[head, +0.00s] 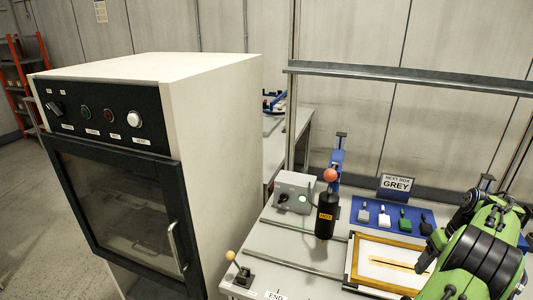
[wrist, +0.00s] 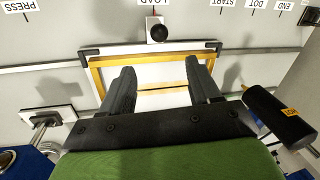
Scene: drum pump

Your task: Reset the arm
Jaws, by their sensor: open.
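My arm (head: 475,255), green and black, reaches in from the lower right of the head view. My gripper (wrist: 160,92) shows in the wrist view with two dark fingers spread apart and nothing between them. It is above a wood-framed screen (wrist: 95,75) with a white inner area. A dark stripe (wrist: 162,88) crosses that area between the fingers. The frame also shows in the head view (head: 352,262), partly hidden by my arm. The gripper's fingertips are not clear in the head view.
A black cylinder marked with an orange label (head: 326,215) stands left of the frame, near a grey box with a green light (head: 294,192). Several small coloured pieces lie on a blue mat (head: 372,206) behind. A lever (head: 240,268) is at the front left. A large cabinet (head: 205,150) stands left.

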